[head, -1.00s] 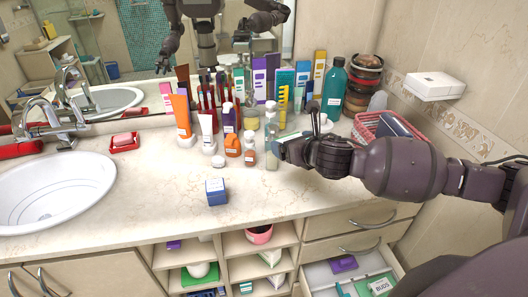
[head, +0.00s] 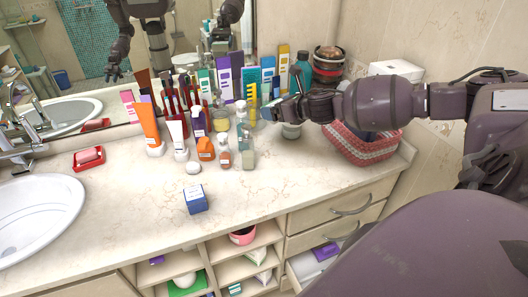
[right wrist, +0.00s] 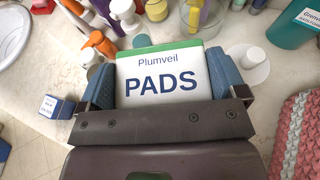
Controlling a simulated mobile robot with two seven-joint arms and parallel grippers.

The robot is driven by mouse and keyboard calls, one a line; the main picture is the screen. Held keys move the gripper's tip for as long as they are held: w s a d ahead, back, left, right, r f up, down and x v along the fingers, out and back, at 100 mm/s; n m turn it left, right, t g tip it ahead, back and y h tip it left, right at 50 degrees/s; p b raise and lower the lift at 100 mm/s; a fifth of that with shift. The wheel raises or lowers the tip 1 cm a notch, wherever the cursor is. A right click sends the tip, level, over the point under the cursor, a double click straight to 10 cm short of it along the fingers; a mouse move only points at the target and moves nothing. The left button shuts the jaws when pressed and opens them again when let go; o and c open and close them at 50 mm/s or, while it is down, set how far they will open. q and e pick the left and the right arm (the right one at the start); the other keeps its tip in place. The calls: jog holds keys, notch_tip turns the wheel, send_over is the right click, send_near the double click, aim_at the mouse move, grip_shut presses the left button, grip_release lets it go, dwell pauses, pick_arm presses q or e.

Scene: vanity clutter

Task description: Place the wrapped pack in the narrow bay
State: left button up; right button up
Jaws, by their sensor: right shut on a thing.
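The wrapped pack (right wrist: 160,85) is white with a green top edge and reads "Plumveil PADS" in the right wrist view. My right gripper (right wrist: 162,72) is shut on it, with a blue finger at each side. In the head view the right gripper (head: 277,109) holds it above the back of the counter, beside the bottles; the pack is mostly hidden there. Open shelf bays (head: 214,252) sit under the counter front in two columns and partly hold things. I cannot tell which is the narrow bay. My left gripper is not in view.
Bottles and tubes, including an orange tube (head: 147,122) and a clear bottle (head: 247,152), crowd the counter back. A blue box (head: 195,199) stands near the front edge. A red-white basket (head: 362,148) is at right. An open drawer (head: 302,272) shows below. The front counter is mostly clear.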

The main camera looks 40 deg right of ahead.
aim_at(276, 159)
notch_tip(276, 159, down, 17)
jog(key=shift+w, duration=0.1)
dwell(0.5)
jog(key=shift+f, duration=0.2)
jog(key=o, duration=0.7)
jog(key=shift+c, duration=0.2)
